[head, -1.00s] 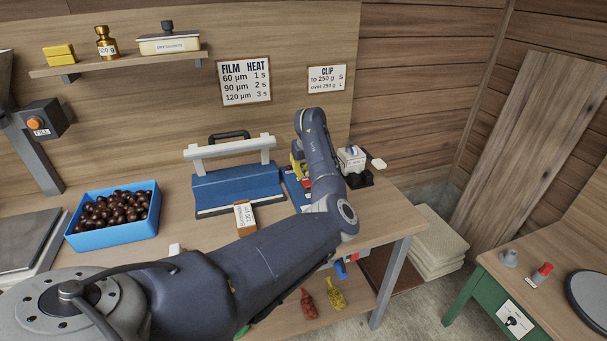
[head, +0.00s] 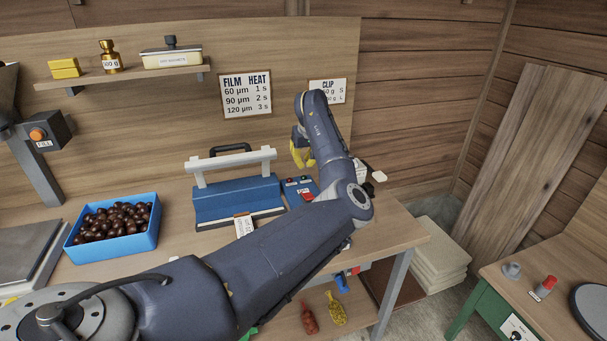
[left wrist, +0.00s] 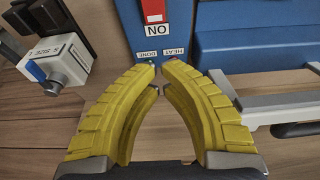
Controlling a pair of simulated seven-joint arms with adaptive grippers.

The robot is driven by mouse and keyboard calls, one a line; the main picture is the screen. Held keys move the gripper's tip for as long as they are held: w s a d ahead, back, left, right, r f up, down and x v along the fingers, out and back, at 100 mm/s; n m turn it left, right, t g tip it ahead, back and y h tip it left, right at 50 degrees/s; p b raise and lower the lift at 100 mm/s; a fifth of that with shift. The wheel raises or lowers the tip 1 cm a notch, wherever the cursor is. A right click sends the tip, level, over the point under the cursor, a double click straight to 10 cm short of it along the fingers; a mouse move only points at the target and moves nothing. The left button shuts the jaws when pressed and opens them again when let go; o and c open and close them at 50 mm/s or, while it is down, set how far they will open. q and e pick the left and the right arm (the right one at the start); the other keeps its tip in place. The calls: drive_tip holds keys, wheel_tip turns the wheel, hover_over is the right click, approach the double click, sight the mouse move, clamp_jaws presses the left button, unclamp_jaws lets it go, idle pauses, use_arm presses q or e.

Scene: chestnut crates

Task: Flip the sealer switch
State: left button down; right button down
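The sealer (head: 238,200) is a blue machine with a white bar on the bench. Its blue control box (head: 291,186) stands at its right. The red switch (head: 307,196) is on that box, partly hidden by my arm in the head view. In the left wrist view the red switch (left wrist: 153,9) is at the top edge, beside a label reading ON, upside down. I cannot tell its position. My left gripper (head: 302,156) is above the box. Its yellow fingertips (left wrist: 159,66) are together with nothing between them, by the DONE and HEAT labels. My right gripper is not in view.
A blue crate of chestnuts (head: 118,243) is left of the sealer. A small labelled box (head: 243,224) lies before the sealer. A white-and-grey device with a blue knob (left wrist: 58,66) stands beside the control box. A shelf (head: 125,76) hangs behind.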

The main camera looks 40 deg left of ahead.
use_arm(q)
drive_tip(key=shift+w+a+v, duration=0.15)
drive_tip(key=shift+a+v, duration=0.05)
drive_tip(key=shift+v, duration=1)
drive_tip(key=shift+w+a+v, duration=0.1)
drive_tip(key=shift+a+v, duration=0.05)
drive_tip(key=shift+v, duration=1)
drive_tip(key=shift+r, duration=0.1)
